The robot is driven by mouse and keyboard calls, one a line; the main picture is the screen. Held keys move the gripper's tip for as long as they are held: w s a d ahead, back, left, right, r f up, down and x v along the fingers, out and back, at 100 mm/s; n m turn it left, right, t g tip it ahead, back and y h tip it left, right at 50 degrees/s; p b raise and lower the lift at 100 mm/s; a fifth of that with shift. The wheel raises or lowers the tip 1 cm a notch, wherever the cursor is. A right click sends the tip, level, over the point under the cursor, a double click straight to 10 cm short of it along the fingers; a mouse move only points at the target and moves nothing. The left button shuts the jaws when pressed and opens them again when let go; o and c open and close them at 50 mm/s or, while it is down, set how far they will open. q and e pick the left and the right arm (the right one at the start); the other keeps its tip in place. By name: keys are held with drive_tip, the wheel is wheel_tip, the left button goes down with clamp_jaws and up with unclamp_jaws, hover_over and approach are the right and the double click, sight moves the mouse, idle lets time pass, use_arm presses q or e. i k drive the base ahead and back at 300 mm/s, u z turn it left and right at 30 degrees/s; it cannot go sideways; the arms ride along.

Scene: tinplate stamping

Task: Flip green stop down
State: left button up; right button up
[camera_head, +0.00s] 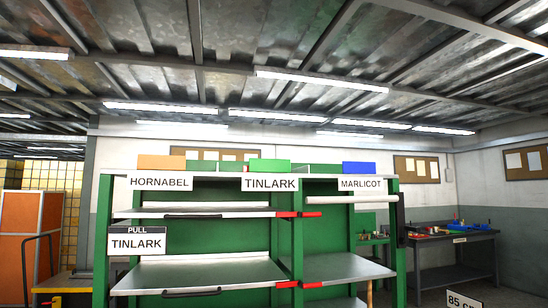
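A green rack (186,247) with metal shelves stands ahead. Red stop-like tabs sit at the shelf ends near the middle post: an upper left one (286,214), an upper right one (312,214), a lower left one (286,284) and a lower right one (312,285). All of them lie roughly level. I cannot pick out a separate green stop. A green block (270,165) sits on top above the TINLARK sign (270,184). Neither of my grippers is in view.
HORNABEL (160,183) and MARLICOT (361,184) signs are on the rack's top, with a PULL TINLARK sign (138,242) at left. A dark workbench (455,240) stands at right. An orange panel (20,240) stands at far left.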

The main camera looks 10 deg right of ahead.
sight(256, 166)
drive_tip(key=k, duration=0.75)
drive_tip(key=z, duration=0.65)
drive_tip(key=i, duration=2.55)
drive_tip(key=u, duration=0.65)
